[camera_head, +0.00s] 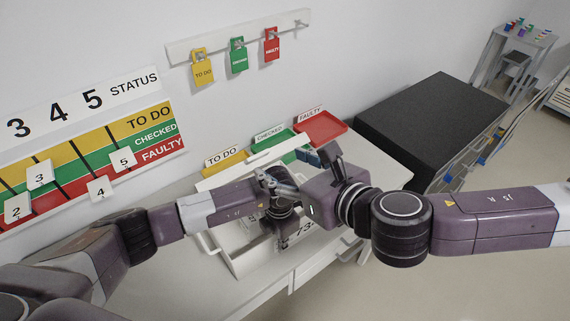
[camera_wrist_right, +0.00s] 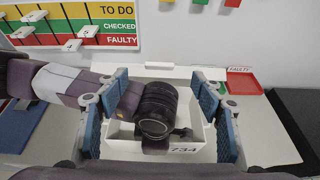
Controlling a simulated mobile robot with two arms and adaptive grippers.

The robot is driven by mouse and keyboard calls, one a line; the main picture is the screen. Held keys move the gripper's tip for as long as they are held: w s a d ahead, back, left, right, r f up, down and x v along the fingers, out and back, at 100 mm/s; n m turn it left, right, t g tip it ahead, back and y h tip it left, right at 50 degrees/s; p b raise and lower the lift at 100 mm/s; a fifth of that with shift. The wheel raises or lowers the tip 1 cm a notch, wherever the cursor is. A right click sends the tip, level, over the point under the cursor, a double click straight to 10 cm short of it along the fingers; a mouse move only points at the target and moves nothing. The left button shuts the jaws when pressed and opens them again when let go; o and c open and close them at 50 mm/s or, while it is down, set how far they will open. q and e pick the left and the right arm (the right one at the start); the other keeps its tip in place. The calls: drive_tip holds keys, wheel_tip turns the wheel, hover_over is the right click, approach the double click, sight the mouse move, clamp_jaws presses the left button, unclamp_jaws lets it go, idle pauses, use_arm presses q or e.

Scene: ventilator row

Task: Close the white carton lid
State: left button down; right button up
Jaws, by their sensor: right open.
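The white carton (camera_head: 240,263) stands on the counter, with "734" on its front. In the right wrist view the carton (camera_wrist_right: 130,150) is open at the top. A white panel that looks like its lid (camera_wrist_right: 150,73) is raised along the back. My left gripper (camera_head: 283,226) reaches over and partly into the carton; its fingers are hidden, and contact cannot be told. My right gripper (camera_head: 290,170) is above the carton, its two blue-padded fingers wide apart around the view of my left wrist, nothing between them held.
Yellow, green and red trays (camera_head: 322,128) labelled TO DO, CHECKED and FAULTY stand behind the carton. A black-topped block (camera_head: 430,125) is to the right. A status board (camera_head: 90,140) and a rail with tags (camera_head: 238,38) hang on the wall. The counter front left is clear.

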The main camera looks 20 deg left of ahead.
sight(249, 171)
drive_tip(key=shift+c, duration=0.7)
